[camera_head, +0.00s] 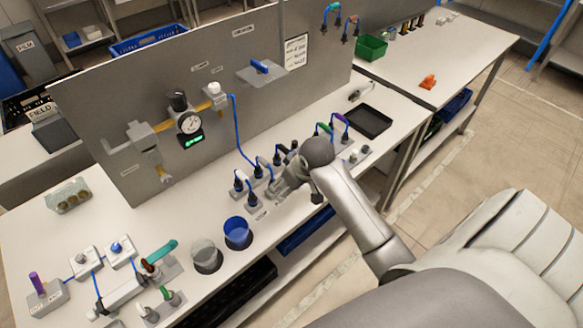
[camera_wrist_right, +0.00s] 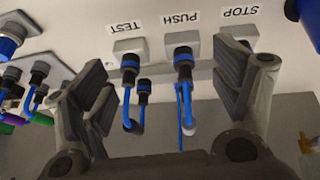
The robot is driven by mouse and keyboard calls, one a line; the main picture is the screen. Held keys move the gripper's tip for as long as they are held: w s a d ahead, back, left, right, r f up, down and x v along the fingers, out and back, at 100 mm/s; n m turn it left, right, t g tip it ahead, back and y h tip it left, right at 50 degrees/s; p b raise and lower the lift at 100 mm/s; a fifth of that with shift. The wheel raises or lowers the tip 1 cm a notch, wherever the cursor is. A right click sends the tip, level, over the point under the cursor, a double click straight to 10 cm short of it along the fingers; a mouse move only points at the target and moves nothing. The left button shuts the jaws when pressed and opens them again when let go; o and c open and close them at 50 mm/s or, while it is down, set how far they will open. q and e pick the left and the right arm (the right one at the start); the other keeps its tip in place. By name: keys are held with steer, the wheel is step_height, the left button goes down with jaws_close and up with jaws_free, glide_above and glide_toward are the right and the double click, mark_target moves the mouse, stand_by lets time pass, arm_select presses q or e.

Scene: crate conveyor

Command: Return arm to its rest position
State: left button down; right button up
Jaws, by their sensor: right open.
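My right arm (camera_head: 352,210) reaches in from the right over the workbench (camera_head: 320,235). Its gripper (camera_head: 277,188) is over the bench beside a group of blue-cabled plugs (camera_head: 240,182). In the right wrist view the gripper (camera_wrist_right: 165,70) has its two fingers spread wide apart, with nothing gripped. Behind the gap between them are the TEST plug (camera_wrist_right: 128,70) and the PUSH plug (camera_wrist_right: 182,68), each seated in a grey block with a blue cable. The STOP label is by the right finger, which partly hides that area. My left gripper is not in view.
A grey panel (camera_head: 215,75) with a gauge (camera_head: 188,122) and valves stands behind the bench. A blue cup (camera_head: 237,232) and a clear cup (camera_head: 206,255) stand near the front edge. A black tray (camera_head: 368,121) lies right. More cabled blocks (camera_head: 340,132) stand beyond my gripper.

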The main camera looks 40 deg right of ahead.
steer(key=s+a+g, duration=0.1)
steer(key=s+a, duration=0.5)
steer(key=s, duration=0.5)
steer(key=s+a+g, duration=0.1)
steer(key=s+a, duration=0.5)
steer(key=s, duration=0.6)
step_height(320, 180, down, 31)
steer(key=s+g+b, duration=0.1)
steer(key=s+b, duration=0.1)
steer(key=b, duration=0.2)
steer(key=s+d+f+g+b, duration=0.1)
steer(key=s+d+f+b, duration=0.2)
steer(key=s+f, duration=1.3)
step_height(320, 180, down, 4)
steer(key=shift+s+r+n+b, duration=0.25)
steer(key=shift+s+n+b, duration=0.05)
steer(key=shift+n+b, duration=0.15)
steer(key=shift+d, duration=0.1)
